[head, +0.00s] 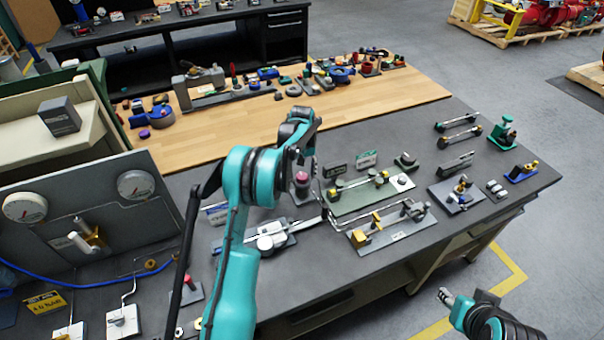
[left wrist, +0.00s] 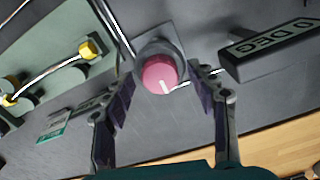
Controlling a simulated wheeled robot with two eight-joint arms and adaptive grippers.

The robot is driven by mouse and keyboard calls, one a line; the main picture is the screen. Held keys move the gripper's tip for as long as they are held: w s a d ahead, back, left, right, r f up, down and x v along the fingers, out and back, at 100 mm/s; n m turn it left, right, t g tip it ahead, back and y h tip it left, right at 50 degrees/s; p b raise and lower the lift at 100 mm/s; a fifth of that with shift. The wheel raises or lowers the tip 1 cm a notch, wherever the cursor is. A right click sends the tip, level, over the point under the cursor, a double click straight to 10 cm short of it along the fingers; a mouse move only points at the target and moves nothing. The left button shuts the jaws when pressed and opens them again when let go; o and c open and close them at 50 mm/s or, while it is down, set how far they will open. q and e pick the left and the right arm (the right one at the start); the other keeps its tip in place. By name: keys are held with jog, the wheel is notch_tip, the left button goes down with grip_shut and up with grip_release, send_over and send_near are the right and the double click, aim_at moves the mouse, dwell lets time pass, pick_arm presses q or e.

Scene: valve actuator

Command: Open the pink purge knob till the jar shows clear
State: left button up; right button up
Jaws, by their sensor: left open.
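The pink purge knob (left wrist: 160,73) sits on a grey square block in the left wrist view, with a white pointer line on its face. It also shows in the head view (head: 301,178), small and just below my left wrist. My left gripper (left wrist: 163,84) is open, with one dark finger on each side of the knob. I cannot tell whether either finger touches it. I cannot make out the jar in either view. My right gripper (head: 448,297) is at the bottom right of the head view, away from the bench; its jaws are unclear.
A "0 DEG" sign block (left wrist: 272,50) stands close to the right finger. A green plate with a metal tube and yellow fittings (head: 368,193) lies right of the knob. A gauge panel (head: 90,210) stands at the left. A wooden strip (head: 240,125) with small parts runs behind.

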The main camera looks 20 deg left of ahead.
pick_arm(q)
jog(key=c, duration=1.2)
jog(key=shift+o, duration=0.2)
jog(key=shift+m, duration=0.3)
jog(key=m+b, duration=0.1)
jog(key=m, duration=0.2)
jog(key=shift+b, duration=0.3)
jog(key=m+b, duration=0.1)
jog(key=m, duration=0.3)
jog(key=shift+m, duration=0.3)
jog(key=m+b, duration=0.1)
jog(key=m, duration=0.8)
jog(key=shift+b, duration=0.35)
